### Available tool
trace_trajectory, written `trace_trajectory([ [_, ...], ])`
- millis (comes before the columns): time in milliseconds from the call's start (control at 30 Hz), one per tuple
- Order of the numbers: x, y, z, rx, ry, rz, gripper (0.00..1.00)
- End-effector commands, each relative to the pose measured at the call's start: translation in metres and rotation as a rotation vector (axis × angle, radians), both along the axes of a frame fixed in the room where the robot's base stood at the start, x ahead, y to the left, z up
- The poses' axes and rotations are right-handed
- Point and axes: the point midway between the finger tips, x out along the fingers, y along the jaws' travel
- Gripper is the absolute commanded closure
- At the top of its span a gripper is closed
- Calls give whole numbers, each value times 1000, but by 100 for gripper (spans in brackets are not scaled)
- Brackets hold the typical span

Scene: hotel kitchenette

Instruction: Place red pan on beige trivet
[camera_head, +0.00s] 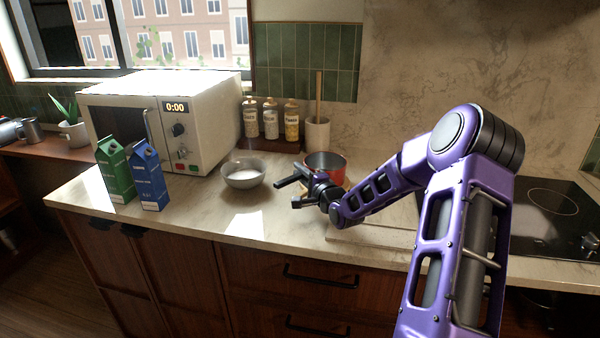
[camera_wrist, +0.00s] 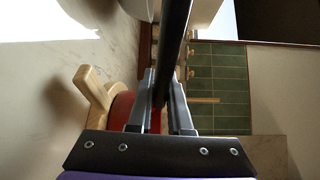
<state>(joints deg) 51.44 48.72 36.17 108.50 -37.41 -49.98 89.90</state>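The red pan (camera_head: 334,169) is on the right part of the counter, partly hidden behind my gripper (camera_head: 303,192) and forearm. In the wrist view, my gripper (camera_wrist: 163,88) has its two grey fingers on either side of a long dark handle (camera_wrist: 177,35), which appears to be the pan's, and looks shut on it. A slice of red pan wall (camera_wrist: 121,108) shows left of the fingers. Beside it is a beige wooden piece with crossing bars, the trivet (camera_wrist: 94,92). The pan overlaps it in this view; I cannot tell whether the pan rests on it.
A grey bowl (camera_head: 243,175) stands left of my gripper. Green (camera_head: 115,171) and blue (camera_head: 149,178) cartons stand before a white microwave (camera_head: 210,115). Several bottles (camera_head: 270,118) and a utensil crock (camera_head: 317,134) are behind. A black cooktop (camera_head: 553,215) is at right. The front counter middle is clear.

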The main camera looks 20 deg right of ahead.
Motion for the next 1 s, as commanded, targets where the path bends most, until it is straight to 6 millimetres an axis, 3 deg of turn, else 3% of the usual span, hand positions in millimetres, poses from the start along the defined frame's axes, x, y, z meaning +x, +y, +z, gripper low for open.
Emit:
trace_trajectory([
  [33,0,0,0,0,0,0,75],
  [167,0,0,0,0,0,0,53],
  [533,-1,-1,4,0,0,-1,53],
  [667,-20,-4,4,0,2,-2,53],
  [1000,-91,-12,6,0,1,-2,53],
])
